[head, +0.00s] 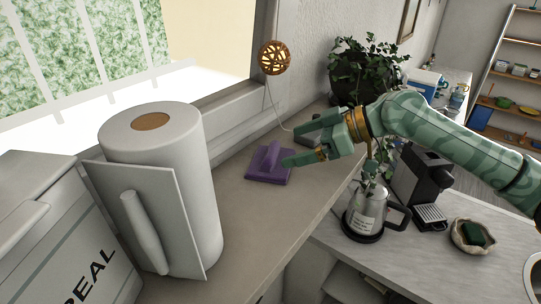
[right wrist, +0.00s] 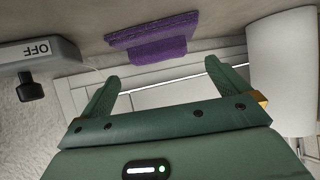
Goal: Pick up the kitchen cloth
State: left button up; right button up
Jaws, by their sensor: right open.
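The kitchen cloth appears to be the purple piece (head: 264,173) lying flat on the counter ledge by the window, with a raised purple grip standing up from it. It also shows in the right wrist view (right wrist: 150,38), ahead of the fingers, with its grip facing them. My right gripper (head: 289,146) is open and empty, just to the right of the cloth and close to it in the head view. In the right wrist view the open fingers (right wrist: 160,77) stand apart, with a gap between them and the cloth. My left gripper is not in view.
A grey device marked OFF (right wrist: 40,55) is left in the right wrist view. A kettle (head: 365,212) and coffee machine (head: 420,185) stand on the lower counter.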

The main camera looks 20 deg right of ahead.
aim_at(274, 149)
jog(key=shift+w+a+f+p, duration=0.1)
jog(key=shift+w+a+p, duration=0.05)
jog(key=shift+a+p, duration=0.3)
jog(key=x, duration=0.2)
jog(key=p+x, duration=0.1)
jog(key=x, duration=0.1)
jog(key=shift+w, duration=0.35)
jog(key=shift+w+a+f, duration=0.1)
jog(key=shift+a, duration=0.15)
jog(key=shift+s+d, duration=0.15)
jog(key=shift+s, duration=0.05)
jog(key=c, duration=0.9)
jog(key=shift+w, duration=0.1)
